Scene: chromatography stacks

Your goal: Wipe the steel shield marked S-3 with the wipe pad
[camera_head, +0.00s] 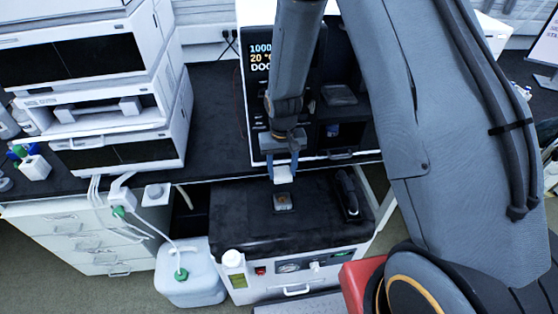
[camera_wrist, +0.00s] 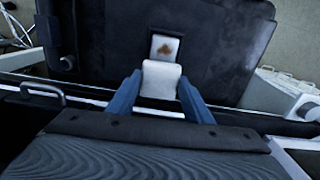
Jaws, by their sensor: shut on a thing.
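My gripper (camera_head: 283,161) has two blue fingers, shut on a white wipe pad (camera_head: 283,174). In the wrist view, the pad (camera_wrist: 160,79) sits between the fingertips (camera_wrist: 160,96). A small steel plate with a brown stain (camera_head: 283,202) lies on the black top of the low cabinet, just beyond the pad in the wrist view (camera_wrist: 165,47). The pad appears to be above the cabinet top and apart from the stain. Part of the plate is hidden behind the pad in the wrist view. I cannot read any S-3 mark.
The black cabinet top (camera_head: 235,215) has free room around the plate. A dark upright object (camera_head: 348,194) stands at its right. The white instrument (camera_head: 258,100) with a display is behind my gripper.

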